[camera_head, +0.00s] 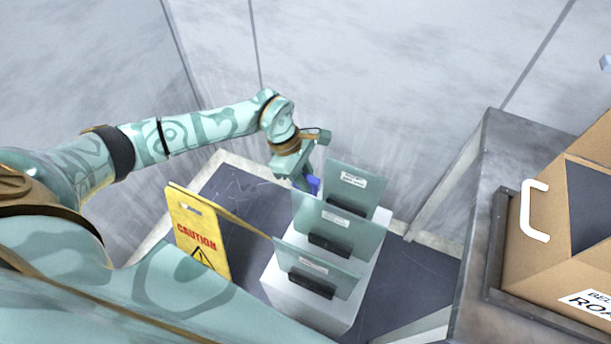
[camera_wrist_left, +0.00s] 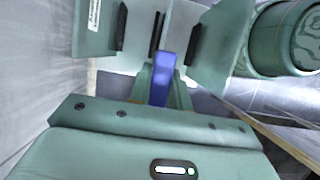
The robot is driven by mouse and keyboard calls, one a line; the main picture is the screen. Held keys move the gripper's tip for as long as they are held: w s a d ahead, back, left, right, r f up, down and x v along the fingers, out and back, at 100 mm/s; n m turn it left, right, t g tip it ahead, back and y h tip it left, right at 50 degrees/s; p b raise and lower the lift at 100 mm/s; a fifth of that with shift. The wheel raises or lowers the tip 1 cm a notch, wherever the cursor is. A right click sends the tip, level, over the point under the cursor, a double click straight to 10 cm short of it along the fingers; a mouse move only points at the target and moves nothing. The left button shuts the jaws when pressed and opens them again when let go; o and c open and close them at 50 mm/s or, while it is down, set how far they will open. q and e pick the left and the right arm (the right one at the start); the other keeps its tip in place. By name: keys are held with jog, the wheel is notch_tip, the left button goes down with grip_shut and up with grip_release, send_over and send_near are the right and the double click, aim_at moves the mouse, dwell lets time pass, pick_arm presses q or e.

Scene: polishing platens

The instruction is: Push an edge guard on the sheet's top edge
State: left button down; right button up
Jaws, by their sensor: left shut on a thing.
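Three pale green sheets stand upright in dark holders on a white block (camera_head: 286,292): a front sheet (camera_head: 290,254), a middle sheet (camera_head: 350,228) and a back sheet (camera_head: 362,200). My left gripper (camera_head: 309,182) points down at the top left of the middle sheet. It is shut on a blue edge guard (camera_head: 314,185), which also shows between the fingers in the left wrist view (camera_wrist_left: 162,76). The guard is at or just behind the middle sheet's top edge; I cannot tell whether they touch. The lower part of the guard is hidden. My right gripper is not in view.
A yellow caution sign (camera_head: 190,232) stands left of the block. At the right, a cardboard box (camera_head: 552,190) with a white handle sits on a grey metal stand (camera_head: 482,165). Grey wall panels close off the back. Dark floor shows around the block.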

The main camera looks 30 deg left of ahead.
aim_at(308, 196)
pick_arm(q)
jog(key=shift+f, duration=0.4)
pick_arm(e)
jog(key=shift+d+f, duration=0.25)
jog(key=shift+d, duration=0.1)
pick_arm(q)
jog(key=shift+f+b, duration=0.6)
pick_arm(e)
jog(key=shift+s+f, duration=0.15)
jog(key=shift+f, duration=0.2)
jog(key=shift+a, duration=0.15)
pick_arm(q)
jog(key=shift+f+b, duration=0.35)
jog(key=shift+f, duration=0.25)
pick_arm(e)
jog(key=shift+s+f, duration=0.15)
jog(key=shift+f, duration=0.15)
